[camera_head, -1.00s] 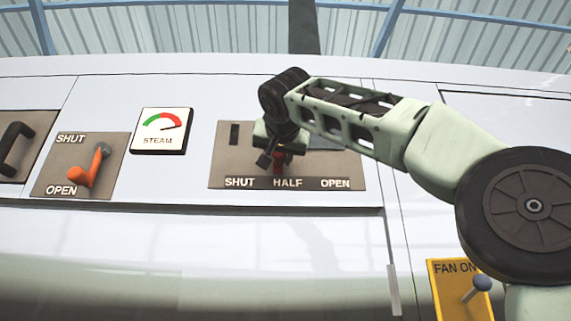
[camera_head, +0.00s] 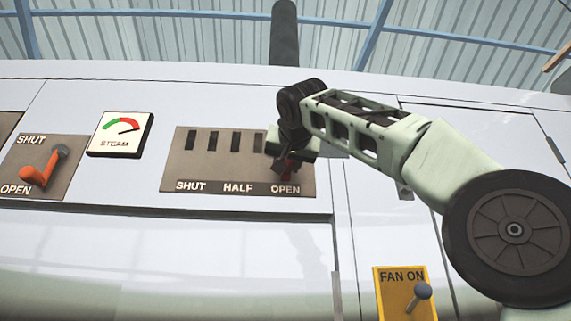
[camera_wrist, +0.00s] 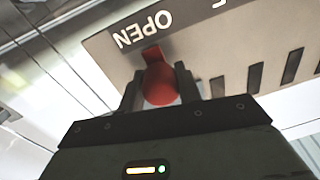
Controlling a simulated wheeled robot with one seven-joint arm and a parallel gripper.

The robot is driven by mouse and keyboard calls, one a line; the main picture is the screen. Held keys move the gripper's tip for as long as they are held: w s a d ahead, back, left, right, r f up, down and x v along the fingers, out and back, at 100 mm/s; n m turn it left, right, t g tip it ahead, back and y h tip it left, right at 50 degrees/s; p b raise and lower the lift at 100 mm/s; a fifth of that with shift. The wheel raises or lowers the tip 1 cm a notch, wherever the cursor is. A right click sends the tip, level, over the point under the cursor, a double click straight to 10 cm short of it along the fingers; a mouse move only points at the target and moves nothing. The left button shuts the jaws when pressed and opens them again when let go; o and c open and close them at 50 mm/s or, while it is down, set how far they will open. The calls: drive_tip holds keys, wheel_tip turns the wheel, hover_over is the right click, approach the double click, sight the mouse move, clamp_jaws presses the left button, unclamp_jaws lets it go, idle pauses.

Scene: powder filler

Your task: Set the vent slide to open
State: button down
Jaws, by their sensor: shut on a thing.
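The vent slide plate (camera_head: 210,172) is a grey-brown panel with dark slots and the labels SHUT, HALF and OPEN. Its red knob (camera_head: 286,168) now sits just above the OPEN label, partly hidden by my gripper (camera_head: 290,160). In the wrist view the red knob (camera_wrist: 160,84) is between the two dark fingers of my gripper (camera_wrist: 160,90), beside the OPEN label (camera_wrist: 143,30). My gripper is shut on the knob.
To the left are a STEAM gauge (camera_head: 121,134) and an orange lever (camera_head: 42,168) on a SHUT/OPEN plate. A yellow FAN ON plate (camera_head: 391,300) with a grey-blue-tipped lever (camera_head: 422,293) is at lower right. White panel surrounds the slide plate.

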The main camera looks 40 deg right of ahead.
drive_tip(key=shift+s+d, duration=0.1)
drive_tip(key=shift+d, duration=0.05)
drive_tip(key=c, duration=1.1)
unclamp_jaws()
drive_tip(key=shift+c, duration=0.2)
drive_tip(key=shift+o, duration=0.7)
drive_tip(key=shift+s+d+r, duration=0.1)
drive_tip(key=shift+s+d, duration=0.05)
drive_tip(key=shift+s+a, duration=0.15)
drive_tip(key=shift+a, duration=0.1)
drive_tip(key=b+v, duration=0.2)
drive_tip(key=v, duration=1.5)
drive_tip(key=shift+b, duration=0.3)
